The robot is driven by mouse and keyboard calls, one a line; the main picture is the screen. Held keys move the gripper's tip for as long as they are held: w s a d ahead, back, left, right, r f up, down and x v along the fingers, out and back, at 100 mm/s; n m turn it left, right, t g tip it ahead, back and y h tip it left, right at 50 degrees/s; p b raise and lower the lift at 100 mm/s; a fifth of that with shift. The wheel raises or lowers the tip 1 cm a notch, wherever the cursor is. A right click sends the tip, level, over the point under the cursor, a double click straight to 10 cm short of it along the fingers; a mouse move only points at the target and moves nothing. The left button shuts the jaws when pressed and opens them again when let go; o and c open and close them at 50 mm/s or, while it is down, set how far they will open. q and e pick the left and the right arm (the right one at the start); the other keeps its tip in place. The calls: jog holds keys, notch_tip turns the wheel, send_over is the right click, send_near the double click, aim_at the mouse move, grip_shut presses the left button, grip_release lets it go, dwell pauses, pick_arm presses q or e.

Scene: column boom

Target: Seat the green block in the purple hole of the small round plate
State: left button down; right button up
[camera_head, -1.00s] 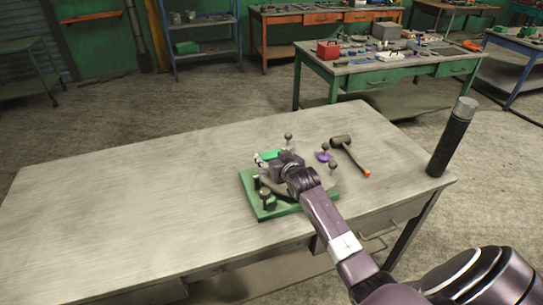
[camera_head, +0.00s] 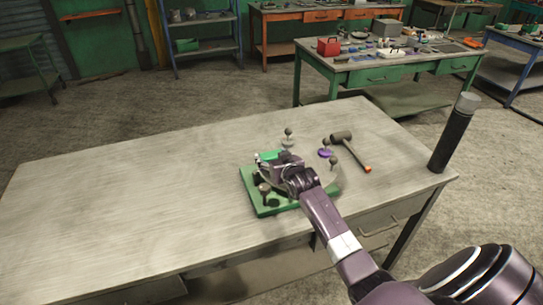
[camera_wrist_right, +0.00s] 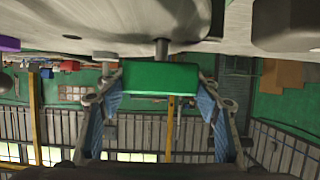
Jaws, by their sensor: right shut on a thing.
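My right gripper (camera_head: 272,160) is above the left back part of a green base (camera_head: 267,207) on the table. It is shut on the green block (camera_head: 268,154). In the right wrist view the green block (camera_wrist_right: 160,80) sits between the two fingertips (camera_wrist_right: 160,100), with a grey stem just above it in the picture. The small round plate (camera_head: 328,180) is grey and lies on the green base, mostly hidden behind my gripper and arm. I cannot make out its purple hole. My left gripper is not in view.
A purple piece with a dark knob (camera_head: 325,153) and a pale knobbed piece (camera_head: 288,141) stand behind the base. A mallet (camera_head: 343,140) lies to the right. A dark cylinder (camera_head: 453,135) stands at the table's right corner. The table's left half (camera_head: 120,205) is clear.

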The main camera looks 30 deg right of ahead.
jog(key=shift+f+b, duration=0.7)
jog(key=shift+f, duration=0.4)
jog(key=o, duration=0.9)
jog(key=shift+r, duration=0.1)
jog(key=shift+r+p, duration=3.65)
jog(key=shift+p, duration=0.1)
jog(key=shift+o, duration=0.5)
